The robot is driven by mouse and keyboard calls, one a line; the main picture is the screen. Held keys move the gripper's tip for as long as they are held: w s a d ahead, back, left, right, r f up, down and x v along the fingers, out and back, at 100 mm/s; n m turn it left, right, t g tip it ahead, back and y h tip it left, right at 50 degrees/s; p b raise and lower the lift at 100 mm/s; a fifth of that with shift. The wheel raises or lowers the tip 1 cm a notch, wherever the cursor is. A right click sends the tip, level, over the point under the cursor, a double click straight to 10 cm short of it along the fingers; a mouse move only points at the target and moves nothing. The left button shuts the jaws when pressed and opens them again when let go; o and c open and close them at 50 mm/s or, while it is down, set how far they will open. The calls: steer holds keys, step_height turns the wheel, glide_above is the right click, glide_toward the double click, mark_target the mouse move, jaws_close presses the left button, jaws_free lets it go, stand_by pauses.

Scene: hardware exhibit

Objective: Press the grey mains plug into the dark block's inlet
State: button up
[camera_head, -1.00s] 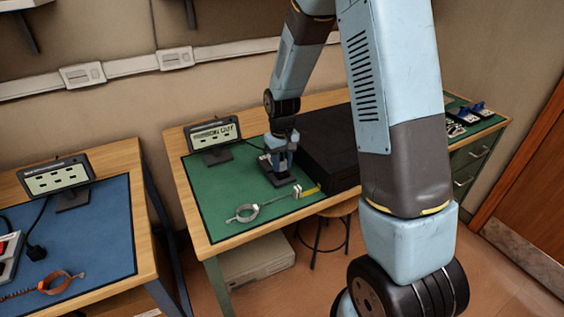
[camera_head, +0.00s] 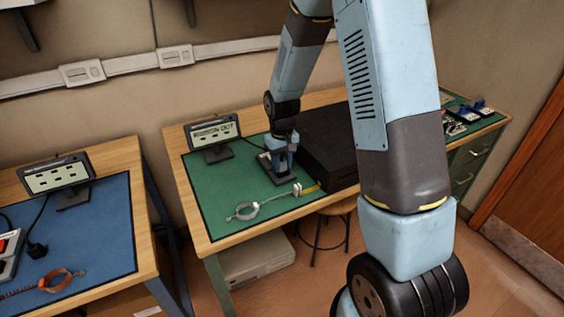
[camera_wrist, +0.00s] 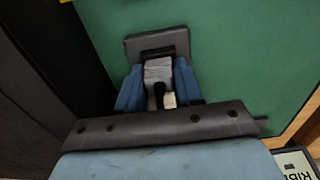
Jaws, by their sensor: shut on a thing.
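My gripper (camera_wrist: 159,88) is shut on the grey mains plug (camera_wrist: 158,68), with one blue finger on each side of it. In the wrist view the plug's front end meets the dark block (camera_wrist: 176,40) at its slot-like dark inlet (camera_wrist: 157,53). I cannot tell how deep the plug sits, because its front end and the inlet are partly hidden. In the head view my gripper (camera_head: 278,163) points down at the dark block (camera_head: 265,162) on the green mat, and the plug is mostly hidden there.
A large black box (camera_head: 325,145) stands close to the right of my gripper. A display on a stand (camera_head: 213,133) is behind left. A blue-matted bench (camera_head: 95,230) stands to the left.

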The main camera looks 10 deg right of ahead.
steer(key=shift+f, duration=0.25)
stand_by(0.5)
steer(key=o, duration=0.9)
steer(key=shift+c, duration=0.2)
steer(key=o, duration=0.3)
steer(key=shift+r, duration=0.7)
stand_by(0.6)
steer(key=shift+r, duration=2.9)
